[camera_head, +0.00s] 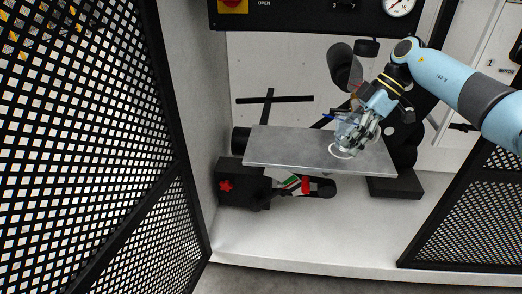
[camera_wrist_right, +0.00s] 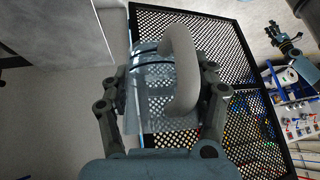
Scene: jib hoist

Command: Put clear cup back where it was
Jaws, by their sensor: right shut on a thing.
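My right gripper (camera_head: 362,133) comes in from the right and is shut on the clear cup (camera_head: 346,128). The cup is see-through with a bluish tint and sits above the right part of the grey metal shelf plate (camera_head: 285,147). A pale loop, perhaps the cup's handle, shows at its lower side. In the right wrist view the cup (camera_wrist_right: 150,85) lies between the two fingers of the gripper (camera_wrist_right: 165,90), with the thick pale loop in front. I cannot tell whether the cup touches the plate. My left gripper does not show in the head view.
Dark round machine parts (camera_head: 345,68) stand behind the plate. A black block with a red knob (camera_head: 226,186) sits below its left end. Black perforated panels stand at left (camera_head: 90,130) and right (camera_head: 470,220). The plate's left half is bare.

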